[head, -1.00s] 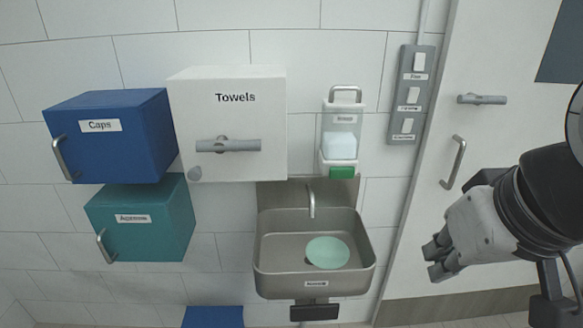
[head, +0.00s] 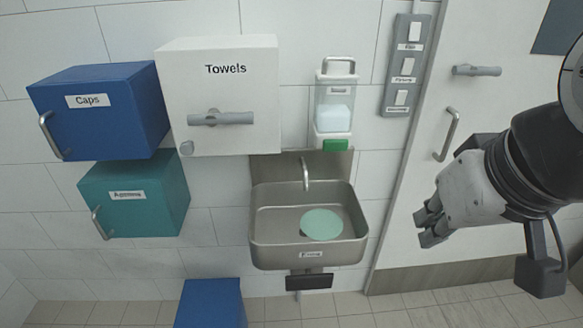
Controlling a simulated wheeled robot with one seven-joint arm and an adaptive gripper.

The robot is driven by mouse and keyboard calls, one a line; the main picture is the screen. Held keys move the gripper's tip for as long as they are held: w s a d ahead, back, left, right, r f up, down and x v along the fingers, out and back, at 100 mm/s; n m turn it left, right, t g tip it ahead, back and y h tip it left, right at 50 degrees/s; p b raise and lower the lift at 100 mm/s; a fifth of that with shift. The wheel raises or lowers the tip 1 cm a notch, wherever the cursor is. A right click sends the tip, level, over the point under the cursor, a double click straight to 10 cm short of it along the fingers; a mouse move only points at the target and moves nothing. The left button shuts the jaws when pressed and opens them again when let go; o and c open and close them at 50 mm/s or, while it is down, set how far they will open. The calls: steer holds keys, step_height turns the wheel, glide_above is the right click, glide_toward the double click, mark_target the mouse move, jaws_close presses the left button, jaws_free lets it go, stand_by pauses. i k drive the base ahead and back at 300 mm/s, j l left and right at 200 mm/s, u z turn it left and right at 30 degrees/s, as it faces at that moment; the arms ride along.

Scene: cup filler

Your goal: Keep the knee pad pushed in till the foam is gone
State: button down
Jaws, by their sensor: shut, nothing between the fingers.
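The knee pad (head: 309,282) is a dark plate below the front of a grey metal sink (head: 262,238) on the wall. A pale green round patch (head: 321,225), perhaps the foam, lies in the basin under the curved tap (head: 306,172). No running water shows. My gripper (head: 424,228) is shut and empty, to the right of the sink and higher than the knee pad in the picture, clear of both. Whether the pad is pressed in cannot be told.
A soap dispenser (head: 334,112) with a green push bar hangs above the sink. A Towels box (head: 218,95), a blue Caps box (head: 95,110) and a teal box (head: 130,200) are left. A blue block (head: 211,305) stands low. Door handles (head: 447,135) are right.

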mark_target(307, 282)
steer(key=k+j, duration=0.15)
steer(key=j, duration=0.25)
steer(key=k+j, duration=0.2)
steer(key=j, duration=0.2)
steer(key=k+j, duration=0.15)
steer(key=j, duration=0.25)
steer(key=k+j, duration=0.2)
steer(key=j, duration=0.2)
steer(key=k+j, duration=0.15)
steer(key=j, duration=0.25)
steer(key=z, duration=0.05)
